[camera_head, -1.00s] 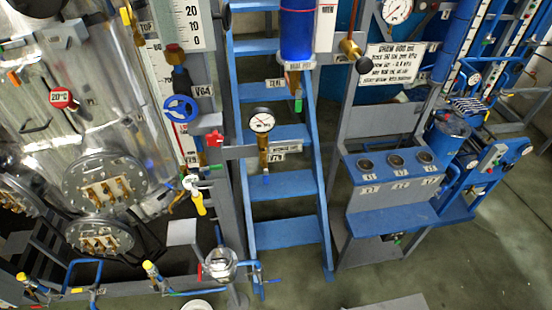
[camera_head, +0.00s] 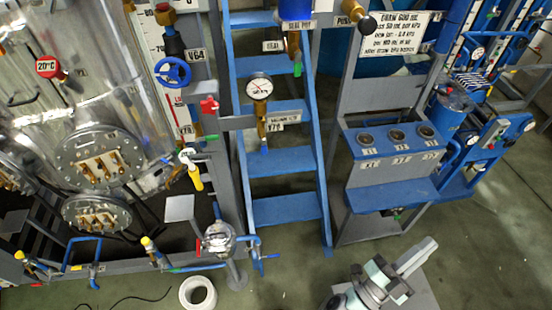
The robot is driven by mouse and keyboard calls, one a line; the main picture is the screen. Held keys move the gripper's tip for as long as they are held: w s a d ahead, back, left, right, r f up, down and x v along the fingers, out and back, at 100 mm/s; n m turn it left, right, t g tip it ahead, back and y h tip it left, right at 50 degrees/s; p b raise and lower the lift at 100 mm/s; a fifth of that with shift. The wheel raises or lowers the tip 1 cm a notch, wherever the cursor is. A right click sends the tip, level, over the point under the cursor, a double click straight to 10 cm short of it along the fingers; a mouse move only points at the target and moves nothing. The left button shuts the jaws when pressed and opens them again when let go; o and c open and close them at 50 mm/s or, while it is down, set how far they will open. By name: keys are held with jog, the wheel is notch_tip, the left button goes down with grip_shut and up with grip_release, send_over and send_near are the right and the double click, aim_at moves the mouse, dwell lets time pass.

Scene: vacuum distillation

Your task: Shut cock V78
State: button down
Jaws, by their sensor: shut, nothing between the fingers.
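I cannot read the tag V78 with certainty. A small tag (camera_head: 186,131) at the foot of the white level scale is blurred and may end in 78. Close below it is a small cock with a yellow handle (camera_head: 195,178) pointing down. My gripper (camera_head: 416,257) shows at the bottom right, at the end of my grey and pale teal arm. It looks shut and empty, and is far from these handles. Its fingertips are small and hard to make out.
A blue handwheel (camera_head: 172,71) tagged V64 and a gauge (camera_head: 259,88) are above.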

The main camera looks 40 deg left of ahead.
aim_at(264, 147)
jog(key=w+a+f+g+y+b, duration=0.4)
jog(key=w+a+f+y, duration=0.3)
jog(key=w+a+y, duration=0.5)
jog(key=s+a+r+n+g+y+b, duration=0.1)
jog(key=s+a+n+g+y, duration=0.1)
jog(key=a, duration=0.4)
jog(key=s+a+r+n+g+y+b, duration=0.1)
jog(key=s+a+r+n+g+y, duration=0.1)
jog(key=s+a+g+y, duration=0.2)
jog(key=s+a+r+n+g+y+b, duration=0.1)
jog(key=s+a+r+n+g+y, duration=0.1)
jog(key=a+y, duration=0.4)
jog(key=s+a+g, duration=0.1)
jog(key=s+a, duration=0.1)
jog(key=a, duration=0.2)
jog(key=shift+n+g, duration=0.4)
jog(key=w+a+p, duration=0.2)
jog(key=a+p, duration=0.2)
jog(key=a, duration=0.7)
jog(key=shift+a, duration=0.15)
